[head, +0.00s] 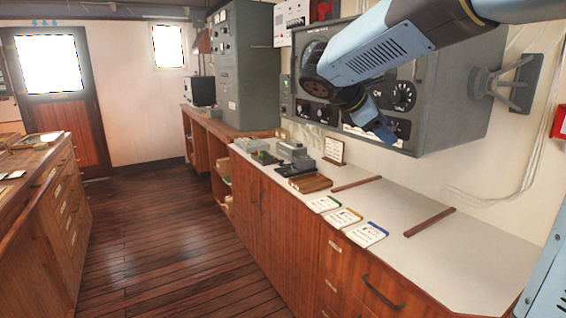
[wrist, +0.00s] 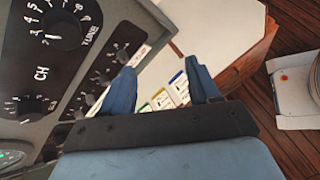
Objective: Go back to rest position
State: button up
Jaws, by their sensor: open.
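My gripper (head: 378,128) hangs at the end of my blue and black arm in the head view, in front of the grey radio unit (head: 455,120) and above the white counter (head: 420,235). In the wrist view my gripper (wrist: 162,88) shows two blue fingers spread apart with nothing between them. The radio's face with its dials (wrist: 60,28) fills the left of that view, close to the left finger. I cannot tell the exact gap between them.
Three cards with green, yellow and blue edges (head: 371,234) lie on the counter. Two brown strips (head: 430,222), a brown block (head: 310,183) and a telegraph key-like device (head: 294,155) are there too. A wooden cabinet (head: 45,200) stands left. The plank floor (head: 165,240) between is clear.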

jog(key=s+f+m+y, duration=0.5)
jog(key=s+m, duration=0.3)
jog(key=s, duration=0.3)
jog(key=s+f+m+t+y, duration=0.1)
jog(key=s+f+m+y, duration=0.4)
jog(key=s+m, duration=0.3)
jog(key=s, duration=0.3)
jog(key=shift+s+f, duration=0.3)
jog(key=shift+f, duration=0.1)
